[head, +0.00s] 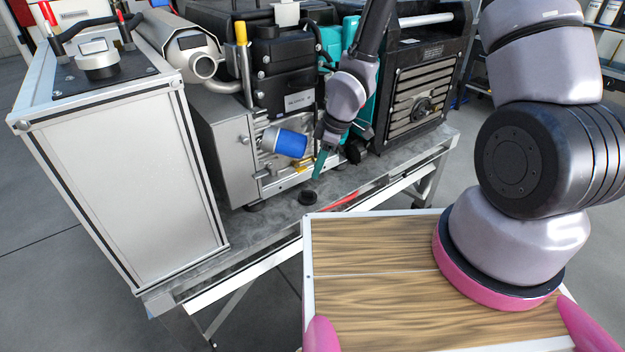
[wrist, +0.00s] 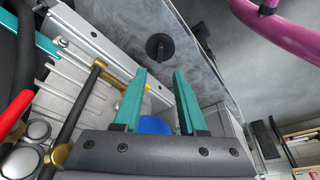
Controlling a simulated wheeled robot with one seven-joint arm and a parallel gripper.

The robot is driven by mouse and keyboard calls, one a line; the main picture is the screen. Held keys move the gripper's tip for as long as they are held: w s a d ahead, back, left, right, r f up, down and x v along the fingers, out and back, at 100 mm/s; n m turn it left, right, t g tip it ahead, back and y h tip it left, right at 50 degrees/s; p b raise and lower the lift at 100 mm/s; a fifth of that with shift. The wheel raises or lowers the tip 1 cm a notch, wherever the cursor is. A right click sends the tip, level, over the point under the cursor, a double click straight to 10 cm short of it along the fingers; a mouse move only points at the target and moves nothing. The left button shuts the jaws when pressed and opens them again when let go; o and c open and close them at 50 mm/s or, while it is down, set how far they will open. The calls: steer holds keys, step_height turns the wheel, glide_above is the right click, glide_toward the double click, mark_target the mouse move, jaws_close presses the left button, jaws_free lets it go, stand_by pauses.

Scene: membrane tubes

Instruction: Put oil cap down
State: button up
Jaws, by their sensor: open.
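The oil cap, a small black round cap (head: 308,197), lies on the grey bench top in front of the machine. It also shows in the wrist view (wrist: 160,46), just beyond the fingertips and apart from them. My gripper (head: 317,176) has teal fingers and points down a little above and behind the cap. In the wrist view my gripper (wrist: 160,73) is open, with nothing held between its fingertips.
A blue cylinder (head: 291,143) sticks out of the machine, left of my gripper. A silver box (head: 125,170) stands at left on the bench (head: 262,222). A black grilled unit (head: 418,85) is at right. My wood-topped base is in front.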

steer(key=w+d+r+m+t+h, duration=0.1)
steer(key=d+r+m, duration=0.2)
steer(key=d+r, duration=0.35)
steer(key=w+d+r+m+t+h, duration=0.1)
steer(key=d+r+m, duration=0.2)
steer(key=r, duration=0.6)
steer(key=w+d+r+m+t+h, duration=0.1)
steer(key=d+r+m+t, duration=0.15)
steer(key=d+r, duration=0.4)
steer(key=s+d+r+m+t, duration=0.1)
steer(key=s+r+m, duration=0.4)
steer(key=r, duration=0.5)
steer(key=s+d+r+m+t+y, duration=0.1)
steer(key=s+d+r+m, duration=0.2)
steer(key=s+r+m, duration=0.3)
steer(key=s+r, duration=0.3)
steer(key=s, duration=0.1)
steer(key=shift+d+r+y, duration=0.15)
steer(key=shift+r+y, duration=0.15)
steer(key=shift+r, duration=0.05)
steer(key=shift+w+m, duration=0.1)
steer(key=shift+m, duration=0.15)
